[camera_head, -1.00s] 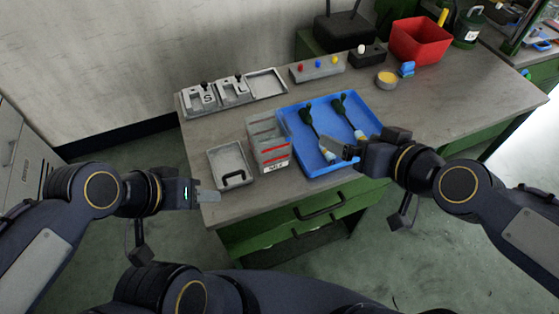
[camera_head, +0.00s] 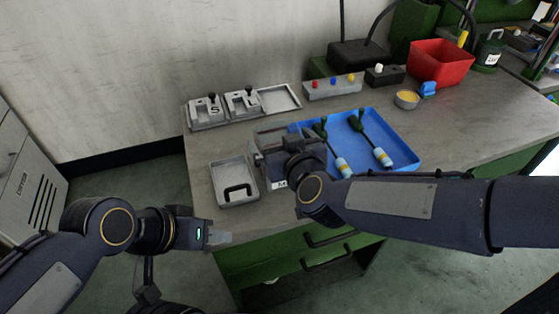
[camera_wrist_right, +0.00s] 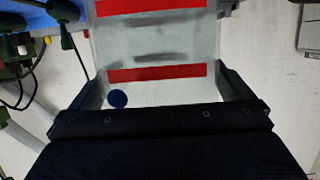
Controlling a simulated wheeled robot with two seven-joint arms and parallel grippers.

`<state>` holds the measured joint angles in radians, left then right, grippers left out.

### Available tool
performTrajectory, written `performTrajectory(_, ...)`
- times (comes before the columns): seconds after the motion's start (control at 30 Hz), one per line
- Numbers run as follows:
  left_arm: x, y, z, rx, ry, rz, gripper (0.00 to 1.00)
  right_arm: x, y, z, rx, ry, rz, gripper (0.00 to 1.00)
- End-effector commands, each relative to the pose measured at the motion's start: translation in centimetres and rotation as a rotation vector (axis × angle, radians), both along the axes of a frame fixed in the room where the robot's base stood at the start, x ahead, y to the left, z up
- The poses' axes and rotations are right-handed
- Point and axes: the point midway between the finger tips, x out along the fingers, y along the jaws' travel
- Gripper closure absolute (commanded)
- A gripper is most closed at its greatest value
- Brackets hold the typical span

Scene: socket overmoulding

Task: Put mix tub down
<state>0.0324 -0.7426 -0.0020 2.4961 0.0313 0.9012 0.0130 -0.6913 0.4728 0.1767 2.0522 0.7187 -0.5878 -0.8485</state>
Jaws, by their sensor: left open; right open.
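A small round tub (camera_head: 407,99) with yellow contents, likely the mix tub, stands upright at the back right of the bench, apart from both grippers. My right gripper (camera_head: 262,150) is open at the clear-walled bin between the handled tray and the blue tray, and it hides most of that bin in the head view. In the right wrist view, the bin's pale face with red stripes (camera_wrist_right: 157,73) lies between the open fingers; I cannot tell whether they touch it. My left gripper (camera_head: 220,237) is open and empty off the bench's front left corner.
A blue tray (camera_head: 400,147) holds two dark-handled tools. A grey handled tray (camera_head: 222,173) lies at the left. Moulds (camera_head: 207,111), a button box (camera_head: 333,87), a red bin (camera_head: 440,66) and a blue clip (camera_head: 428,89) stand behind. The bench's right side is clear.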

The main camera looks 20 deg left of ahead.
Motion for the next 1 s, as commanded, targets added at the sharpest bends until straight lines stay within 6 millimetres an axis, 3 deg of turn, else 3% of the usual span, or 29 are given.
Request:
performTrajectory(0.13,0.00,-0.01,-0.25,0.000,0.000,0.000,0.59,1.02,0.71,-0.51,0.000,0.001,0.001,0.00)
performTrajectory(0.37,0.00,-0.01,-0.23,0.000,0.000,0.000,0.59,1.08,0.75,-0.46,0.000,0.000,0.001,0.00)
performTrajectory(0.8,0.00,-0.01,-0.23,0.000,0.000,0.000,0.59,1.06,0.73,-0.43,0.000,0.000,0.001,0.57)
performTrajectory(1.0,-0.01,-0.01,-0.17,0.000,0.000,0.000,0.59,1.06,0.73,-0.33,0.000,0.000,0.000,0.57)
